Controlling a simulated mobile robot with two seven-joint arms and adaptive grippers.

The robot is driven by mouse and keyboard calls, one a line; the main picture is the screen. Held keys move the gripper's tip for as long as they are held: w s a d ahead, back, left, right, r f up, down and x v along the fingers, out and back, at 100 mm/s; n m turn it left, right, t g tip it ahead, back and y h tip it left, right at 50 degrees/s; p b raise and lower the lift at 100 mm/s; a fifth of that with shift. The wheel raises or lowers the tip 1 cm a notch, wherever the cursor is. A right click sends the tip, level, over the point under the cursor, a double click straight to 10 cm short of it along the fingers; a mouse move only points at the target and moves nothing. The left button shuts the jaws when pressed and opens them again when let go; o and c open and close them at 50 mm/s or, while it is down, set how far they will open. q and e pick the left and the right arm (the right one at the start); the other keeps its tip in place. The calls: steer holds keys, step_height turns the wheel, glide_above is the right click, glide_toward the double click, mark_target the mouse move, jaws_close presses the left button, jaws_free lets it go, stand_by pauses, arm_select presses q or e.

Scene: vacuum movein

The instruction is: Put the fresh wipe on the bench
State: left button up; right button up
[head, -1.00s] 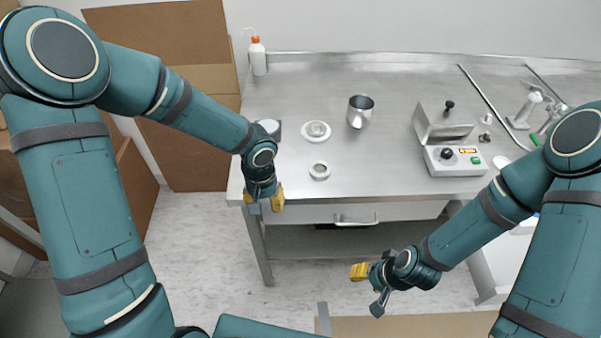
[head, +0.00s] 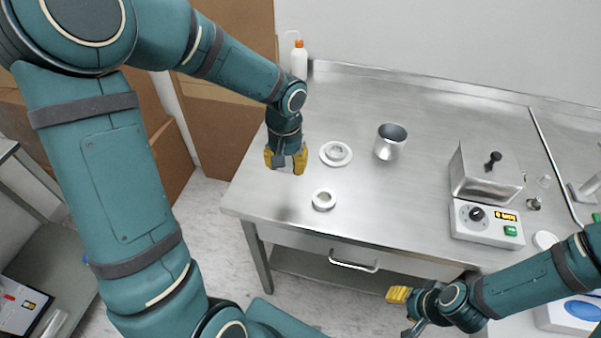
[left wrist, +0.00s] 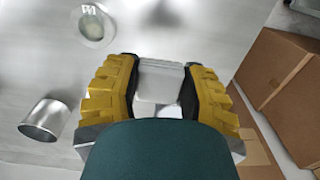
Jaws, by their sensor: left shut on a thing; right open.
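The bench (head: 440,105) is a stainless steel table with a drawer at its front. My left gripper (head: 286,160) is over the bench's left part, pointing down. In the left wrist view, its yellow fingers (left wrist: 160,85) are shut on a white, folded-looking thing, which I take as the wipe (left wrist: 160,80). In the head view the fingers mostly hide the wipe. I cannot tell whether it touches the bench top. My right gripper (head: 404,312) is open and empty, low in front of the bench's front edge.
A white lidded dish (head: 336,153) and a small white ring-shaped dish (head: 324,199) lie right of my left gripper. A metal cup (head: 390,142), a heater box (head: 486,205) and a white bottle (head: 299,61) stand on the bench. Cardboard boxes (head: 225,110) are at left.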

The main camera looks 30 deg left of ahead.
arm_select(q)
steer(key=shift+w+a, duration=0.25)
steer(key=b, duration=0.2)
glide_above(287, 191)
step_height(287, 191, down, 5)
steer(key=shift+s, duration=0.1)
steer(key=shift+f+b, duration=0.3)
steer(key=shift+f, duration=1.95)
steer(key=shift+r, duration=0.1)
steer(key=shift+f, duration=0.2)
steer(key=o, duration=0.8)
steer(key=shift+c, duration=0.2)
steer(key=shift+r, duration=0.1)
